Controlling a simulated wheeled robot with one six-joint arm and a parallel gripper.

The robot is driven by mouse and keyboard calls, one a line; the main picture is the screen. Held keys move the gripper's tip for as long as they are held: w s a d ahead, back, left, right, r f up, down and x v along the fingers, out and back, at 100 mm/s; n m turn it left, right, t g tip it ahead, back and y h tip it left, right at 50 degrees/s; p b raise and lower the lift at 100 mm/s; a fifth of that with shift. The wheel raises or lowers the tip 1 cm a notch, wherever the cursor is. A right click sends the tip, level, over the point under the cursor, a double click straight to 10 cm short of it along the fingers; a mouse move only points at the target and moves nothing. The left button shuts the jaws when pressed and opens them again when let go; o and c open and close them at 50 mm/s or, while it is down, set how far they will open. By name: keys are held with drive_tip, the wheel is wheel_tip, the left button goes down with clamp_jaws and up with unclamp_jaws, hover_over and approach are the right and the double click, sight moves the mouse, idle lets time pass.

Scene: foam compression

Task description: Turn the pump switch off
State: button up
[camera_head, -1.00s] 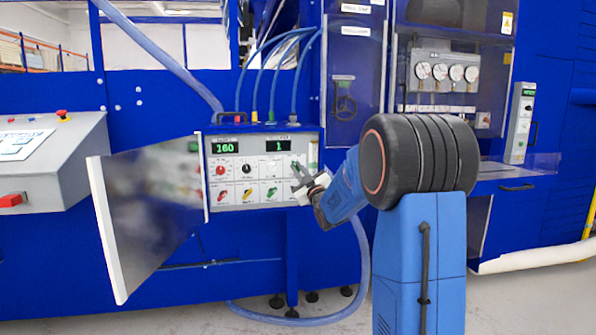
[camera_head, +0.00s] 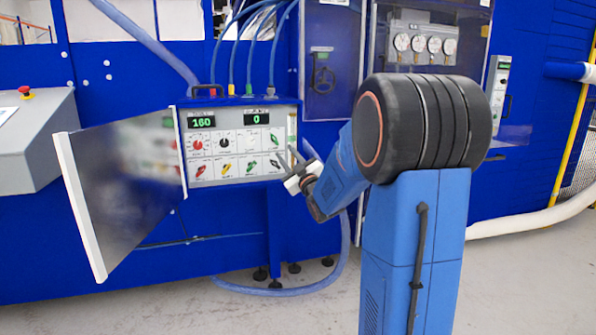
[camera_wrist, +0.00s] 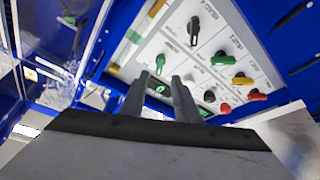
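The grey control panel (camera_head: 238,185) on the blue machine carries several coloured switches and two green displays, reading 160 and 0. The switch labels are too small to read, so I cannot tell which one is the pump switch. My gripper (camera_head: 284,157) is at the panel's lower right, close to a green switch (camera_head: 274,140). In the wrist view, my gripper (camera_wrist: 158,92) has two dark fingers apart, with nothing held. A green switch (camera_wrist: 160,63) shows just beyond the fingertips, and a black knob (camera_wrist: 194,30) lies farther up. Whether the fingers touch the panel is unclear.
The panel's open metal door (camera_head: 118,200) sticks out at the left. Hoses (camera_head: 245,50) run up from the panel's top. A grey console with a red button (camera_head: 25,91) stands far left. A white pipe (camera_head: 530,220) runs at the right. The floor in front is clear.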

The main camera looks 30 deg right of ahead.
drive_tip(key=v, duration=0.8)
drive_tip(key=shift+s+f, duration=0.2)
drive_tip(key=shift+s, duration=0.2)
drive_tip(key=shift+a, duration=0.1)
drive_tip(key=s+a+f+m+g, duration=0.2)
drive_tip(key=s+a+f+g, duration=0.3)
drive_tip(key=s, duration=0.7)
drive_tip(key=s+a+f+m+g+y, duration=0.1)
drive_tip(key=s+a+f+m+g, duration=0.1)
drive_tip(key=s+a+f+g, duration=0.4)
drive_tip(key=s+a+f+m+g, duration=0.1)
drive_tip(key=s+a+f+g, duration=0.5)
drive_tip(key=s, duration=1.2)
drive_tip(key=a, duration=0.4)
drive_tip(key=shift+m+y, duration=0.3)
drive_tip(key=shift+m, duration=0.1)
drive_tip(key=shift+f, duration=0.1)
